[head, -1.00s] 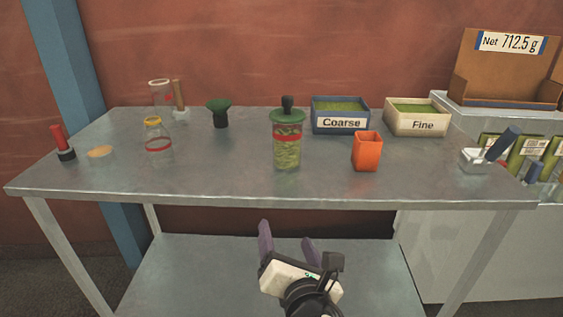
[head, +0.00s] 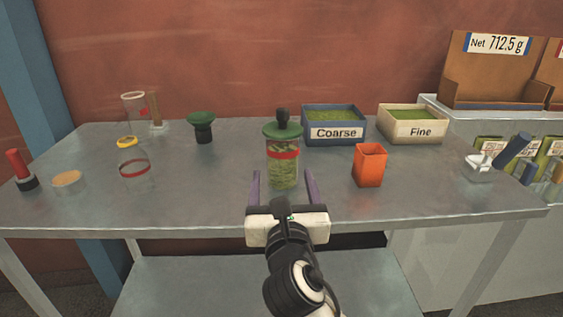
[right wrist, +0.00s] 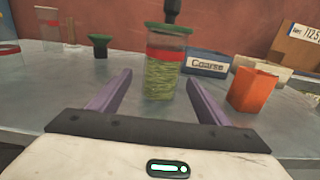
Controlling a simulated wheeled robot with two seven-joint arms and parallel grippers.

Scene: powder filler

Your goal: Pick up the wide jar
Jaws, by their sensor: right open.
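A wide clear jar (head: 283,171) stands upright on the metal table, filled with green flakes and marked with a red band. A green top (head: 282,131) with a black knob sits on it. The jar also shows in the right wrist view (right wrist: 163,70). My right gripper (head: 283,180) is open and empty, its purple fingers pointing at the jar, one on each side of it in the picture. I cannot tell whether the fingertips reach beside the jar or stop just in front. My left gripper is not in view.
An orange cup (head: 369,165) stands close right of the filled jar. The Coarse bin (head: 334,134) and Fine bin (head: 418,134) are behind. A green funnel (head: 201,121) stands at back left. The metal table (head: 225,200) is clear left of the gripper.

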